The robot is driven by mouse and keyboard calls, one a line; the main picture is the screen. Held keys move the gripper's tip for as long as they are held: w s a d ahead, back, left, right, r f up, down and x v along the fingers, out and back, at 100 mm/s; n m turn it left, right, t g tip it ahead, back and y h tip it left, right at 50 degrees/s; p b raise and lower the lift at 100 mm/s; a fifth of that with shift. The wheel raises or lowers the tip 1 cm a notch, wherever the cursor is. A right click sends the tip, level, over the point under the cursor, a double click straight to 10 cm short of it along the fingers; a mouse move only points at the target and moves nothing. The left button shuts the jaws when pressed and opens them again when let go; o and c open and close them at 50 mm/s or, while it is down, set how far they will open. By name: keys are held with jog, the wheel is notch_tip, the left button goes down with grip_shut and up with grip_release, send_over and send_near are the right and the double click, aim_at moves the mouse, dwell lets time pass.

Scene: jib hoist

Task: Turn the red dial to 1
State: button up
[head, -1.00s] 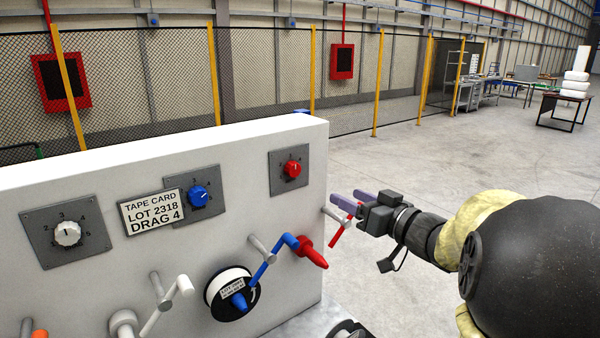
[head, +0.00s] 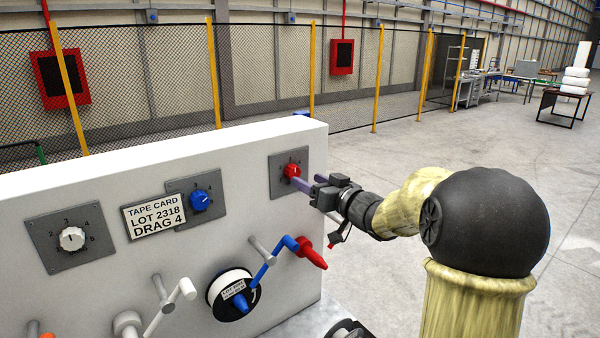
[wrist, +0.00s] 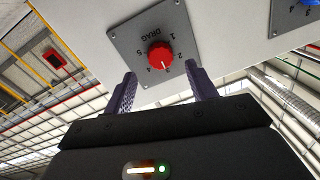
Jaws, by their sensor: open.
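The red dial (head: 292,170) sits on a grey square plate at the upper right of the white panel (head: 240,150). In the wrist view the red dial (wrist: 160,55) is on its plate marked DRAG, with numbers 1 to 5 around it. Its white pointer line faces the lower edge, between 3 and 4 or near them; I cannot tell exactly. My gripper (head: 305,182) is open just in front of the dial, at its right in the head view. In the wrist view its two purple fingers (wrist: 160,85) stand apart, short of the dial and below it, not touching it.
A blue dial (head: 199,200) and a white dial (head: 71,239) are further left, with a tape card (head: 154,214) between them. A blue crank with a red handle (head: 312,257) sticks out below the red dial. Open floor lies to the right.

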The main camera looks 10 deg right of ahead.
aim_at(296, 173)
jog(key=p+x, duration=0.1)
jog(key=x, duration=0.4)
jog(key=shift+c, duration=0.5)
jog(key=c, duration=0.9)
